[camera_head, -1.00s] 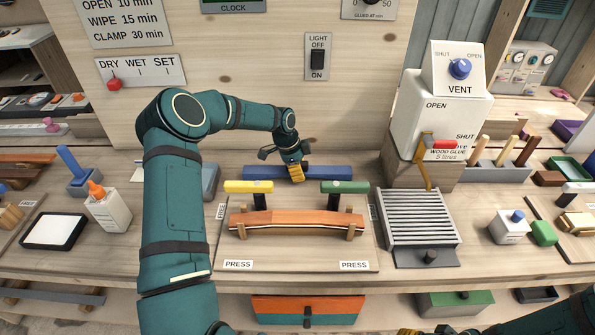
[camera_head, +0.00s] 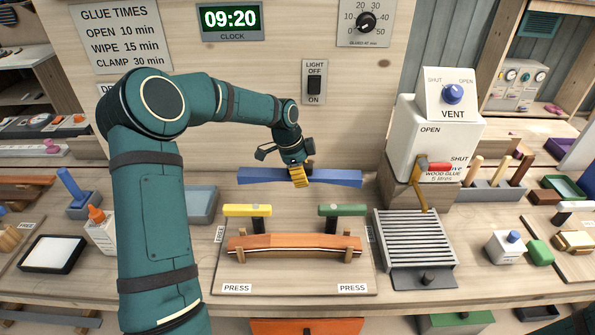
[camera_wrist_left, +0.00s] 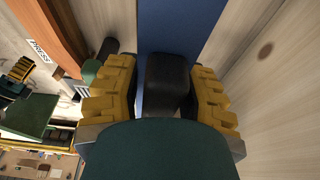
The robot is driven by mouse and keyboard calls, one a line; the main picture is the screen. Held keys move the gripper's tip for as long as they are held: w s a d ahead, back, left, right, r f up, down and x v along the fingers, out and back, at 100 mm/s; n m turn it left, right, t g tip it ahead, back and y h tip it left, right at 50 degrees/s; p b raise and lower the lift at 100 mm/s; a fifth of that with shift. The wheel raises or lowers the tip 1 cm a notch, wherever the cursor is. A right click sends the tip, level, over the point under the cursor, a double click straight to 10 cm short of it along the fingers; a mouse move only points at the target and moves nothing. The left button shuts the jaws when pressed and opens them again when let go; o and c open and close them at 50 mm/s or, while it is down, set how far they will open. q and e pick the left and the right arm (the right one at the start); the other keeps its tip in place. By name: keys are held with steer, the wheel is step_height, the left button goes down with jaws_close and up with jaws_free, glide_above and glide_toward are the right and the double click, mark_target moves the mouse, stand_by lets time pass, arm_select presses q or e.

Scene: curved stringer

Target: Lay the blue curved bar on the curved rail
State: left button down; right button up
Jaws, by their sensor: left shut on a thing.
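The blue curved bar (camera_head: 335,177) is in my left gripper (camera_head: 299,177) in the head view, held near its middle behind the press board. In the left wrist view the blue bar (camera_wrist_left: 180,25) lies beyond the yellow fingers of my left gripper (camera_wrist_left: 165,95), which are closed around a dark block in front of it. The curved rail (camera_head: 293,243) is an orange-brown strip between two wooden posts on the board, nearer than the bar. The bar is apart from the rail. My right gripper is not in view.
A yellow clamp handle (camera_head: 247,210) and a green one (camera_head: 342,210) stand behind the rail. A ridged grey rack (camera_head: 415,240) and the white glue dispenser (camera_head: 425,140) are to the right. A glue bottle (camera_head: 101,232) and a white pad (camera_head: 52,254) are at left.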

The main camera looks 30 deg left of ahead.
arm_select(q)
step_height(320, 180, up, 4)
steer(key=f+p, duration=0.1)
glide_above(298, 240)
steer(key=shift+n, duration=0.3)
steer(key=f+b, duration=0.5)
steer(key=shift+a+f, duration=0.2)
steer(key=shift+f, duration=0.15)
steer(key=shift+f+b, duration=1.05)
steer(key=shift+f, duration=0.55)
steer(key=shift+f, duration=0.3)
jaws_free()
